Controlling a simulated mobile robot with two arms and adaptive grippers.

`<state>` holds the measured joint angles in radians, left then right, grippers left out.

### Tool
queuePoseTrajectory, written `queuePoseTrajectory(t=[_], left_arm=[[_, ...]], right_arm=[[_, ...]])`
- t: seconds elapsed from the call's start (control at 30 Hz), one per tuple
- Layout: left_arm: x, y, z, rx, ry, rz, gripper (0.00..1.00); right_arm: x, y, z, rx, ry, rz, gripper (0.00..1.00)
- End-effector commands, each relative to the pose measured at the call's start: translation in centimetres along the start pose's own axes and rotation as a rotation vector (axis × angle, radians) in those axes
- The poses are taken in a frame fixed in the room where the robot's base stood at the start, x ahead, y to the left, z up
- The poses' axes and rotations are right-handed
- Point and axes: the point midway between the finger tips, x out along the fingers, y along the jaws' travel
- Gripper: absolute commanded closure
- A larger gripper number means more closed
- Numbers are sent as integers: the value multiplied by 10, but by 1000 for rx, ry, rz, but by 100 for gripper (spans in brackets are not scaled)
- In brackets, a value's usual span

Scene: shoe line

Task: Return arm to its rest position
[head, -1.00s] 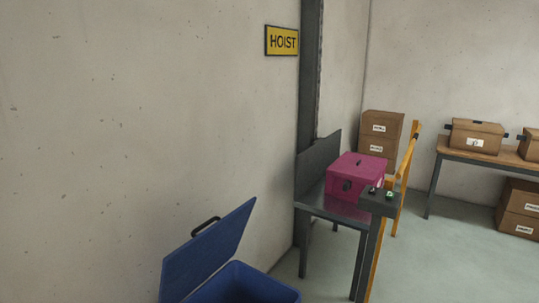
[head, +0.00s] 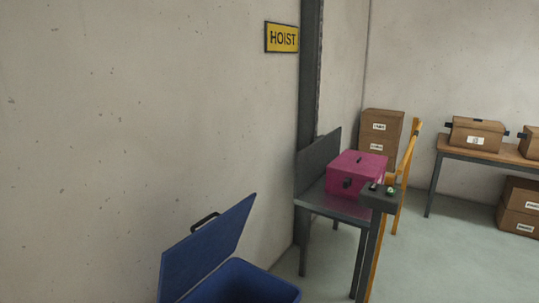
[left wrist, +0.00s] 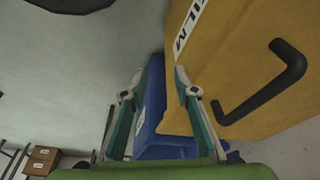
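My left gripper (left wrist: 158,78) shows in the left wrist view, its two teal-padded fingers apart with nothing held between them. A yellow surface with a black handle (left wrist: 262,85) and a white label reading "FILM" is beyond and to the right of the fingers. A blue object (left wrist: 155,125) shows behind and between the fingers. Neither gripper nor arm shows in the head view. My right gripper is in no frame.
In the head view, a blue bin with a raised lid (head: 210,250) stands at bottom centre. A wooden table (head: 490,156) holds brown boxes.

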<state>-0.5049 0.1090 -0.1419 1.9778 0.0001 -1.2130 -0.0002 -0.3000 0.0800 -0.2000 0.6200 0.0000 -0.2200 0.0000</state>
Motion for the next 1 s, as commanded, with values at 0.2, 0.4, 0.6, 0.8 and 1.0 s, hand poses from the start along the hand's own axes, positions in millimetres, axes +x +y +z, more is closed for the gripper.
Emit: queuePoseTrajectory(t=[0.2,0.4,0.6,0.8,1.0], left_arm=[[112,5,56,8,-51,6,72],[193,9,128,17,-92,11,72],[246,11,209,26,-130,14,72],[265,11,265,34,-153,16,72],[267,11,280,36,-157,16,72]], right_arm=[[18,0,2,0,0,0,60],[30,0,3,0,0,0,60],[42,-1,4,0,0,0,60],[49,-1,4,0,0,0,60],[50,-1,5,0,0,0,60]])
